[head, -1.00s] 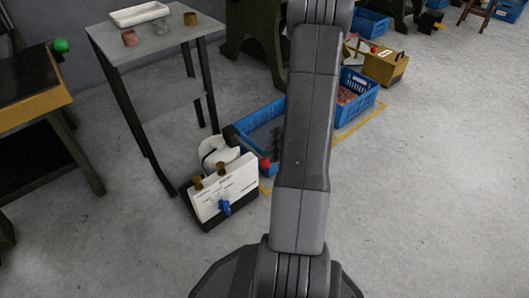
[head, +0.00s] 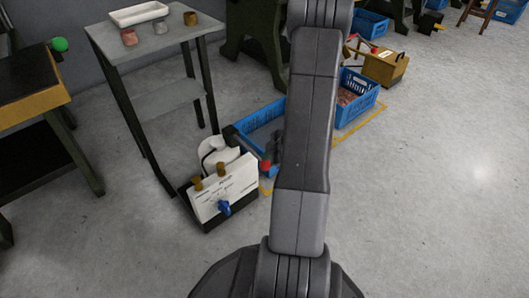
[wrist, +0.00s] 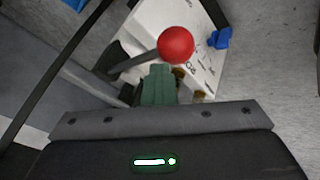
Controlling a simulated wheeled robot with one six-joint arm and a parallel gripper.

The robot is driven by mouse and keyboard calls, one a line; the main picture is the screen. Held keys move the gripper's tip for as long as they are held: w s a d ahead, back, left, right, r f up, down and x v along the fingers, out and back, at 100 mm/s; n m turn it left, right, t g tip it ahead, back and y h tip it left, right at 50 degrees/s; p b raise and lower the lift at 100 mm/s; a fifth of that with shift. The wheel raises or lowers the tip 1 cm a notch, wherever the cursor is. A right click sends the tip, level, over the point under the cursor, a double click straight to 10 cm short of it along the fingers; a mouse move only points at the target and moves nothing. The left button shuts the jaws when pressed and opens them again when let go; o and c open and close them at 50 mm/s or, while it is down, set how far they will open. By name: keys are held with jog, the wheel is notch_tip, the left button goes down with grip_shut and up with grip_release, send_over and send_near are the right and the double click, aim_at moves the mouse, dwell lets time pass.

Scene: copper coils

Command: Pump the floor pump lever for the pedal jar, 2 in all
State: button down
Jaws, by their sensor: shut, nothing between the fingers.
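The floor pump (head: 225,190) is a white-faced unit on a dark base, with a blue knob (head: 224,207) and two brass caps. Its lever ends in a red ball (head: 265,165), held out to the right. In the wrist view the red ball (wrist: 176,45) sits just beyond my gripper's green fingertips (wrist: 160,72), with the lever rod (wrist: 138,62) running to the left. The fingers are shut and empty; I cannot tell whether they touch the ball. In the head view my arm hides most of the gripper. I cannot identify the pedal jar surely.
A grey side table (head: 150,45) with a white tray (head: 139,14) and small cups stands behind the pump. A blue crate (head: 258,128) lies just behind the lever, and another blue crate (head: 357,110) sits farther right. The floor at right is clear.

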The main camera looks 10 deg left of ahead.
jog(key=shift+s+d+f+b, duration=0.15)
jog(key=shift+f+b, duration=0.45)
jog(key=shift+f, duration=0.4)
dwell(0.6)
jog(key=shift+r, duration=0.1)
dwell(0.4)
jog(key=shift+w+a+r+p, duration=0.1)
jog(key=shift+a+r+p, duration=0.05)
jog(key=shift+r+p, duration=1.05)
jog(key=shift+w+a+r+p, duration=0.15)
jog(key=shift+r+p, duration=1)
jog(key=shift+p, duration=0.15)
jog(key=shift+w+a+r+p, duration=0.1)
jog(key=shift+a+r+p, duration=0.05)
jog(key=shift+r+p, duration=1.05)
jog(key=r+p, duration=0.5)
jog(key=shift+w+a, duration=0.25)
jog(key=shift+a, duration=0.05)
jog(key=shift+f, duration=0.1)
